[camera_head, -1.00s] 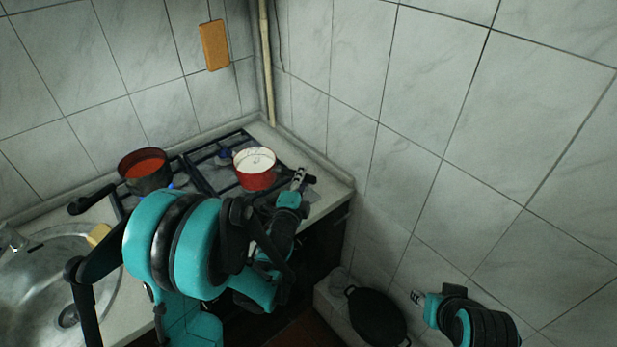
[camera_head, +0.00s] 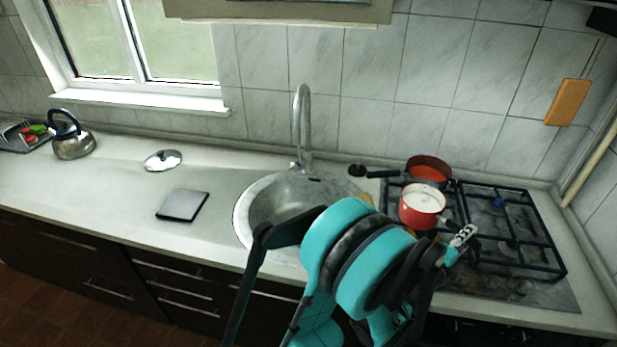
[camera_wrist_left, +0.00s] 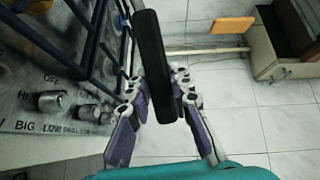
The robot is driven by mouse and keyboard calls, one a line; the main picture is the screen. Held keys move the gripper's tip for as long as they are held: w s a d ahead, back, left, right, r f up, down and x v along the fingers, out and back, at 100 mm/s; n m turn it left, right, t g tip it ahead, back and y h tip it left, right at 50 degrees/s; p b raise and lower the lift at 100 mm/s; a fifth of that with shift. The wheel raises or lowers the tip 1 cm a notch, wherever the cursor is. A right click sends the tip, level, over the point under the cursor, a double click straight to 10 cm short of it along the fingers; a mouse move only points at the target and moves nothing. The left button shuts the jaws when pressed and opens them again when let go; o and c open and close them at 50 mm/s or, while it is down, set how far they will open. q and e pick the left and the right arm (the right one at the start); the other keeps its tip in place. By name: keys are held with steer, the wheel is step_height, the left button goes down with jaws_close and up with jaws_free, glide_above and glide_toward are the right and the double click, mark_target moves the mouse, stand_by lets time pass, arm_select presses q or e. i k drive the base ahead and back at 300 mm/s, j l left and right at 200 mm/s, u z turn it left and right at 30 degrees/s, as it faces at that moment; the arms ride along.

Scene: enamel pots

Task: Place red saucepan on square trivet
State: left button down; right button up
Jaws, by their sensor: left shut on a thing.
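The red saucepan (camera_head: 421,208), white inside, shows in the head view in front of the left end of the stove. My left gripper (camera_head: 462,240) is shut on its black handle, which fills the middle of the left wrist view (camera_wrist_left: 152,65) between the two fingers. The pan looks roughly level; its height above the stove is hard to tell. The square trivet (camera_head: 183,205), a flat dark grey square, lies bare on the counter left of the sink, well away from the gripper. My right gripper is out of view.
A dark pan with an orange-red inside (camera_head: 432,168) stands on the stove just behind the saucepan. The sink (camera_head: 252,218) and its tall faucet (camera_head: 302,120) lie between stove and trivet. A lid (camera_head: 163,160) and a kettle (camera_head: 73,140) stand farther left.

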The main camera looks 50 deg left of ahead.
mark_target(202, 206)
steer(key=k+j+u, duration=0.2)
steer(key=j+u, duration=0.15)
steer(key=k+j+u, duration=0.1)
steer(key=j+u, duration=0.2)
steer(key=j, duration=0.15)
steer(key=k+j+u, duration=0.1)
steer(key=j+u, duration=0.6)
steer(key=j, duration=0.2)
